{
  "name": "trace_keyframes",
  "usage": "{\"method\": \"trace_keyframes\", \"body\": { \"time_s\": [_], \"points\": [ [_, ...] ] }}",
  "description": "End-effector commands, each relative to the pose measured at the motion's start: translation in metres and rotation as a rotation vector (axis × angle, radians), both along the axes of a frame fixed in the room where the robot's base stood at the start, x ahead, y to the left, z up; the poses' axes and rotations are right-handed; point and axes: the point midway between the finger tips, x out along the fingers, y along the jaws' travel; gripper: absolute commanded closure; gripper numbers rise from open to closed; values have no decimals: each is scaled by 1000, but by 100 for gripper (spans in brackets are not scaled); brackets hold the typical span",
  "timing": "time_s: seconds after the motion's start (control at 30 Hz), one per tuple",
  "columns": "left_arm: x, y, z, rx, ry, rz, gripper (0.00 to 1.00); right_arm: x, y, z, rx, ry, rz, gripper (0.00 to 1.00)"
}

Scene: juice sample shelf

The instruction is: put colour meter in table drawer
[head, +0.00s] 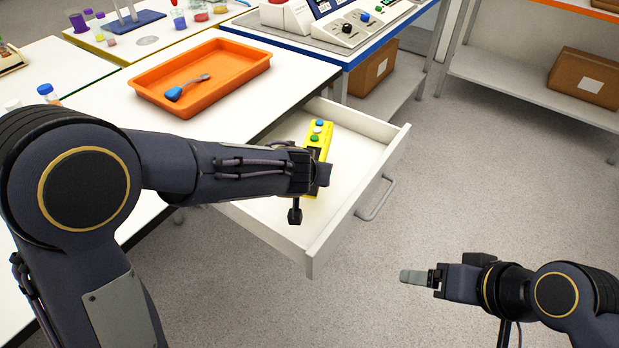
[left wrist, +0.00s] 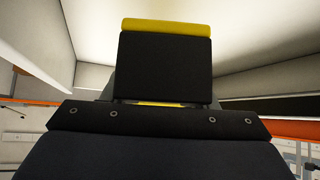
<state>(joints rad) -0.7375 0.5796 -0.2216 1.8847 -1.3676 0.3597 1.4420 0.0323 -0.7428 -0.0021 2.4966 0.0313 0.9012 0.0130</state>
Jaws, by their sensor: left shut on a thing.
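The colour meter (head: 321,138) is a yellow device with blue, white and green buttons on its top end. My left gripper (head: 318,173) is shut on it and holds it over the open white table drawer (head: 352,226). I cannot tell whether the meter touches the drawer floor. In the left wrist view a yellow strip of the meter (left wrist: 167,28) shows beyond a black pad, with pale drawer walls around it. The gripper and wrist hide the meter's lower part. My right gripper (head: 418,277) is away from the drawer at the lower right, seen edge-on, over the floor.
The white table (head: 95,100) carries an orange tray (head: 200,70) with a blue tool (head: 186,87) in it. The drawer's front panel and grey handle (head: 377,202) stick out into the aisle. Shelves with cardboard boxes (head: 588,78) stand behind. The right-hand floor is clear.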

Motion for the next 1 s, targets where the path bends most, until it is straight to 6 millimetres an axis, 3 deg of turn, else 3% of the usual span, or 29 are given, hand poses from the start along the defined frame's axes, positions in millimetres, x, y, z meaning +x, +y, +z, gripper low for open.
{"method": "trace_keyframes", "body": {
  "time_s": [0.33, 0.5, 0.97, 1.0],
  "points": [
    [24, -2, -32, 1, 0, -1, 81, 0, 0, -6, 0, 0, 0, 22],
    [22, -2, -56, -1, -2, -2, 81, 0, 0, -22, 0, 0, 0, 22],
    [22, -2, -60, -3, -2, 0, 81, 0, 0, -26, 0, 0, 0, 22],
    [22, -2, -61, -2, 0, 1, 46, 0, 0, -26, 0, 0, 0, 22]
  ]
}}
